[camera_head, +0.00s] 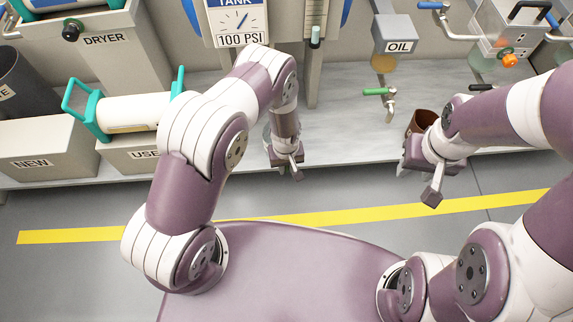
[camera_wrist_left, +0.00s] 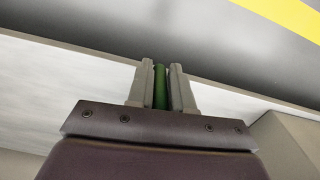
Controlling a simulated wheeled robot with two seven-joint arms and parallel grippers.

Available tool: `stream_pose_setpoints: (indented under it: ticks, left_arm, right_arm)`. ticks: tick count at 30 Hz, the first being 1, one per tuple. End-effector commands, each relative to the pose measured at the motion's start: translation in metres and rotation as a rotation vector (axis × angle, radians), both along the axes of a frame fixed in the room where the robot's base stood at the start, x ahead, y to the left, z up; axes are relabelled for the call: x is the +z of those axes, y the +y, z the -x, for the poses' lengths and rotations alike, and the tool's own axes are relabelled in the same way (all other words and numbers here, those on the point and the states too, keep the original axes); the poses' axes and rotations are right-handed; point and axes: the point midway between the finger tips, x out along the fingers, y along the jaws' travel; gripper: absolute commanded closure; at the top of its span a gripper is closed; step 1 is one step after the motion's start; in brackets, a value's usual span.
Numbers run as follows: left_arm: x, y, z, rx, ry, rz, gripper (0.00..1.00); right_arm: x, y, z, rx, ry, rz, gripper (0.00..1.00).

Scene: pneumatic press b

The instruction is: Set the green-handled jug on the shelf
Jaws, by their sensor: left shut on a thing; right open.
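My left gripper (camera_head: 281,155) is low in front of the bench's front edge, below the tank panel. In the left wrist view its two fingers (camera_wrist_left: 161,66) are shut on a narrow upright green handle (camera_wrist_left: 160,88). The jug's body is mostly hidden by my left arm in the head view; a small greyish patch beside the wrist may be part of it. My right gripper (camera_head: 428,155) is open at the bench edge, close to a brown mug (camera_head: 423,121). I cannot tell whether it touches the mug.
The grey bench shelf (camera_head: 345,140) has free room between my grippers. A tap with a green lever (camera_head: 378,91) hangs over it, near the oil reservoir (camera_head: 393,35). Boxes marked NEW (camera_head: 35,162) and USED (camera_head: 135,160) stand left, with a teal-handled cylinder (camera_head: 125,115).

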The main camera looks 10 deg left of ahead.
Motion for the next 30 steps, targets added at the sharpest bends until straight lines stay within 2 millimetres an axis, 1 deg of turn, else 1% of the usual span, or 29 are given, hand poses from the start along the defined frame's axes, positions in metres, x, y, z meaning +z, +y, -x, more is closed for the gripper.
stream_pose_setpoints:
  ticks: [4,14,25,26,27,28,30]
  left_arm:
    - [0.001,0.000,0.000,0.000,-0.001,0.000,1.00]
    - [-0.001,0.000,0.000,0.000,0.000,0.000,1.00]
    - [-0.009,0.000,0.000,0.000,0.000,0.000,1.00]
    - [-0.008,0.000,0.000,0.000,0.000,0.000,0.70]
    - [-0.008,0.000,0.000,0.000,0.000,0.000,0.57]
    - [-0.008,0.000,0.000,0.000,0.000,0.000,0.50]
    - [-0.008,0.000,0.000,0.000,0.000,0.000,0.50]
  right_arm:
    - [0.003,0.000,0.000,0.000,0.000,0.000,0.57]
    - [0.002,0.000,0.000,0.000,0.000,0.000,0.57]
    - [-0.004,0.000,0.000,0.000,0.000,0.000,0.57]
    - [-0.003,0.000,0.000,0.000,0.000,0.000,0.57]
    - [-0.003,0.000,0.000,0.000,0.000,0.000,0.57]
    - [-0.003,0.000,0.000,0.000,0.000,0.000,0.57]
    - [-0.003,0.000,0.000,0.000,0.000,0.000,0.57]
